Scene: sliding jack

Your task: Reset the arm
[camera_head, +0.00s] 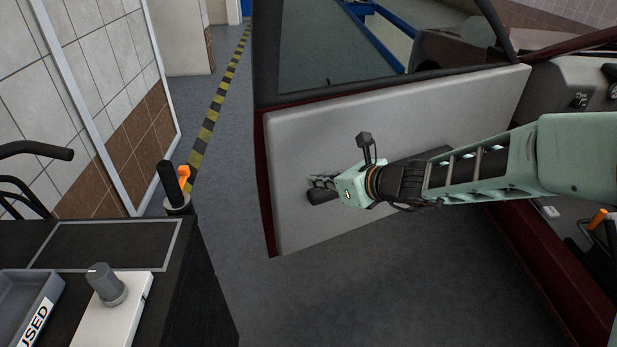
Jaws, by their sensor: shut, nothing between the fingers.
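My arm (480,170) reaches in from the right side of the head view, pale green with dark joints. My gripper (322,189) is at its left end, in front of the grey inner panel of an open car door (470,105). The gripper is shut with nothing held. Its dark fingers point left. I cannot tell whether they touch the panel.
A dark cart (190,255) stands at lower left with a grey knob (107,285) on a white plate and a grey tray (22,300). The car's dark red body (545,255) is at right. Grey floor (330,290) is clear between cart and car. A tiled wall (105,60) stands at left.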

